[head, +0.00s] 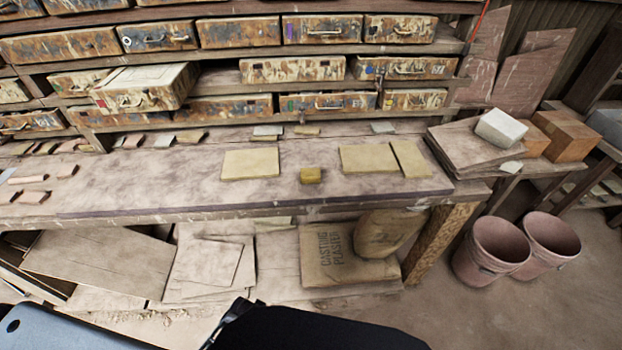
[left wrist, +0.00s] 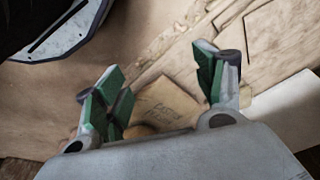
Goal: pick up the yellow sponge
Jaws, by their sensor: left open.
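The yellow sponge (head: 311,175) is a small block on the workbench (head: 130,192), near its front edge in the head view. It sits between two flat yellowish tiles, apart from both. My left gripper (left wrist: 162,92) shows in the left wrist view, open and empty, with green pads on its fingers. It faces the boards and the plaster sack below the bench, and the sponge is not in that view. Dark and grey parts of my own body show at the bottom of the head view. No right gripper is in view.
Flat tiles (head: 250,163) and (head: 370,158) flank the sponge on the bench. Shelves of drawers (head: 240,32) rise behind. A plaster sack (head: 345,255) and loose boards (head: 95,262) lie below. Two buckets (head: 490,250) stand right.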

